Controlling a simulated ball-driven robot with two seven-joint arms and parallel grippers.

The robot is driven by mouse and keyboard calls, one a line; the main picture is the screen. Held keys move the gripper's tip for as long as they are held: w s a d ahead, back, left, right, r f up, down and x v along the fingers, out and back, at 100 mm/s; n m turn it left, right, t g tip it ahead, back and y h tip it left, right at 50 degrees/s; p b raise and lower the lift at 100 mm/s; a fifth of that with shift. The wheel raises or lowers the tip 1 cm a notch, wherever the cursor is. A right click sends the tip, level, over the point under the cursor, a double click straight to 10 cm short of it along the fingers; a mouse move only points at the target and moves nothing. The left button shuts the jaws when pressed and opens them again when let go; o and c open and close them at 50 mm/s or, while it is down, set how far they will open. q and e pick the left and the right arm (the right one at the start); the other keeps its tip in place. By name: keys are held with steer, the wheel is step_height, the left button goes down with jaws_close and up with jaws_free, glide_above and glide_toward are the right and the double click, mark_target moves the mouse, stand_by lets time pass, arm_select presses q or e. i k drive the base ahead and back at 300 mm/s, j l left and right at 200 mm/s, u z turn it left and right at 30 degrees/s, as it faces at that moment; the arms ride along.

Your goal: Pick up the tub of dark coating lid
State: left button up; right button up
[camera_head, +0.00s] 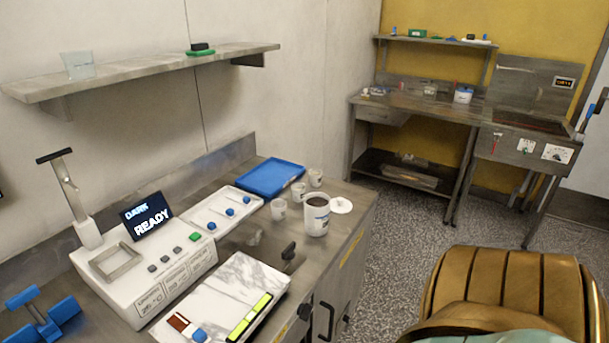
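The tub of dark coating (316,218) is a white cup-like tub with a dark filling. It stands upright and uncovered near the right end of the steel counter. A round white lid (342,205) with a small knob lies on the counter just right of the tub. The tub's rim is close to the lid's left edge; I cannot tell if they touch. Neither of my grippers shows in the head view.
A blue tray (270,177), a white tool tray (222,212), a marble slab (220,300) and a machine reading DARK READY (145,275) fill the counter. Open floor (400,225) lies to the right.

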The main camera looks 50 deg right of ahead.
mark_target(337, 204)
steer(key=z, duration=1.85)
steer(key=i+j, duration=0.05)
steer(key=j, duration=0.05)
